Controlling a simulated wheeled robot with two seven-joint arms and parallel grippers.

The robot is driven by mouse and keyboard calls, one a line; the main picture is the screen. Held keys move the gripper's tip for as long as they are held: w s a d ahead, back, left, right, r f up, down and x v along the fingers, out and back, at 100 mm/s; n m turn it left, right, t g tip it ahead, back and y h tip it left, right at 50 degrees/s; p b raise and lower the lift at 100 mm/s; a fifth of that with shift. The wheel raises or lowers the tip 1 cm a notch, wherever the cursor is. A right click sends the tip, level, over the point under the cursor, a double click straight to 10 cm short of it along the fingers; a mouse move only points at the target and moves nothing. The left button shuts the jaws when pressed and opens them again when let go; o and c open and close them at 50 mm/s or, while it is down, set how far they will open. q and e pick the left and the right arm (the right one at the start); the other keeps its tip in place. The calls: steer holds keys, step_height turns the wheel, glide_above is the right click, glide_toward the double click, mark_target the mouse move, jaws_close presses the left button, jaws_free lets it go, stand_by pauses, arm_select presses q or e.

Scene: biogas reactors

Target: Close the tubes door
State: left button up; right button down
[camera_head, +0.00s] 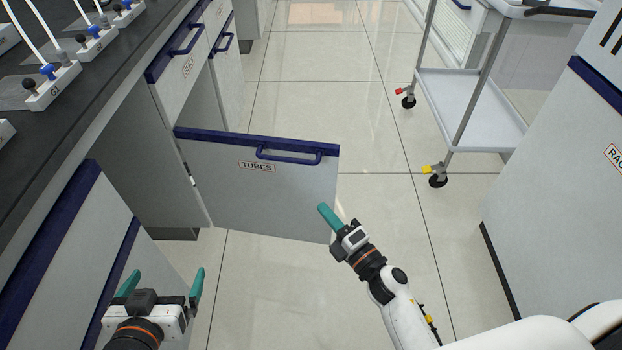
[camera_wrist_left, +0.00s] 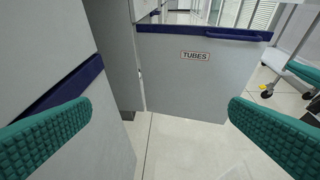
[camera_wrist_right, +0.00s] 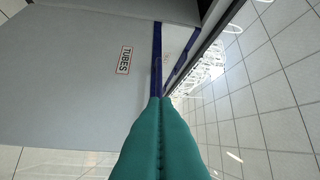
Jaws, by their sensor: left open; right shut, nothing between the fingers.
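The tubes door (camera_head: 262,190) stands swung out wide from the lab bench in the head view, with a blue top edge, a blue handle (camera_head: 290,158) and a TUBES label (camera_head: 257,166). My right gripper (camera_head: 330,216) is shut and empty close to the door's free edge; I cannot tell whether it touches. The door also shows in the right wrist view (camera_wrist_right: 75,85), beyond the shut fingers (camera_wrist_right: 160,140). My left gripper (camera_head: 163,284) is open and empty, low at the left, short of the door. The left wrist view shows the door (camera_wrist_left: 190,75) between its spread fingers.
The dark bench top (camera_head: 85,95) at left carries several white stands with tubing. A wheeled trolley (camera_head: 465,105) stands at the upper right, and a white cabinet (camera_head: 560,170) at the right. Tiled floor (camera_head: 320,90) is clear between them.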

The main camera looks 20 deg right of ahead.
glide_toward(301, 163)
steer(key=w+a, duration=0.2)
steer(key=a, duration=0.2)
arm_select(q)
steer(key=shift+w+d+r+t+b, duration=0.2)
steer(key=shift+w+r+t, duration=0.25)
steer(key=shift+r, duration=0.15)
steer(key=shift+w+d+r+t+b, duration=0.1)
steer(key=shift+w+d+r+t, duration=0.15)
steer(key=shift+r+t, duration=0.3)
arm_select(e)
steer(key=shift+w+d+r, duration=0.2)
steer(key=shift+w+d, duration=0.25)
steer(key=shift+w, duration=0.4)
steer(key=shift+w+d+r, duration=0.15)
steer(key=shift+w+d, duration=0.35)
steer(key=shift+w, duration=0.35)
steer(key=shift+d, duration=0.1)
